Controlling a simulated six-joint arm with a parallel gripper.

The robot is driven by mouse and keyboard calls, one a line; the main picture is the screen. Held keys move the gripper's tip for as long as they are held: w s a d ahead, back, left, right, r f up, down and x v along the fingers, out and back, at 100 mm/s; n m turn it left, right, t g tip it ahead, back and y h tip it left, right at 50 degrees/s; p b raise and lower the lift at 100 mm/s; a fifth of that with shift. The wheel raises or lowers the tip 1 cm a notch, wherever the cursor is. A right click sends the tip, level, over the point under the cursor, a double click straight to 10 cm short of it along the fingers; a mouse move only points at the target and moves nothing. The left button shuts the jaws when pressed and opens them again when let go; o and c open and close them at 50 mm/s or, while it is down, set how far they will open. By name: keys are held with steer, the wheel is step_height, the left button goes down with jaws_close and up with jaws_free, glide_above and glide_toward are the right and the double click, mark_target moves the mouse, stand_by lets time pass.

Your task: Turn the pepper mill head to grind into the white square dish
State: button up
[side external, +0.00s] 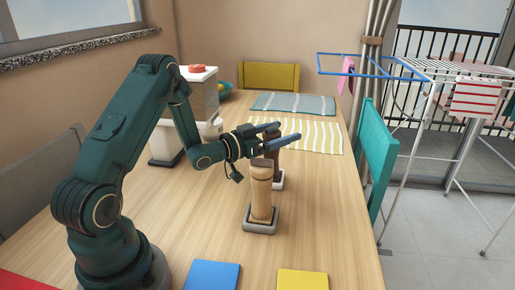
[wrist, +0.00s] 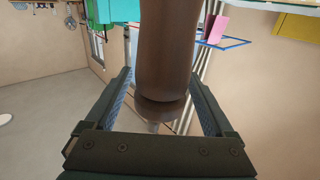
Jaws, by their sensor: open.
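A dark brown pepper mill (side external: 272,172) stands upright in a white square dish (side external: 279,184), partly hidden behind a light wooden mill (side external: 261,192). The light mill stands in a grey square dish (side external: 259,227). My gripper (side external: 284,132) is open, level, at the top of the dark mill. In the wrist view, which looks upside down, the dark mill (wrist: 165,60) shows between the two fingers, with gaps on both sides. Its rounded head (wrist: 160,106) lies towards the gripper palm. I cannot tell how deep the head sits between the fingers.
A white appliance (side external: 200,92) stands behind my arm on the left. Striped cloths (side external: 308,135) lie at the far end. Blue (side external: 213,275) and yellow (side external: 302,280) squares lie at the front edge. A teal chair (side external: 376,155) stands at the right. The table right of the mills is clear.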

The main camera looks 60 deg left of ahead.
steer(key=shift+w, duration=0.2)
steer(key=shift+c, duration=0.3)
steer(key=c, duration=1.3)
steer(key=shift+d+m+g+h, duration=0.2)
steer(key=shift+m+h, duration=0.6)
steer(key=shift+h, duration=0.4)
steer(key=shift+d+m+g+h, duration=0.2)
steer(key=shift+m+h, duration=0.6)
steer(key=shift+h, duration=0.4)
steer(key=o, duration=1.4)
steer(key=shift+c, duration=0.2)
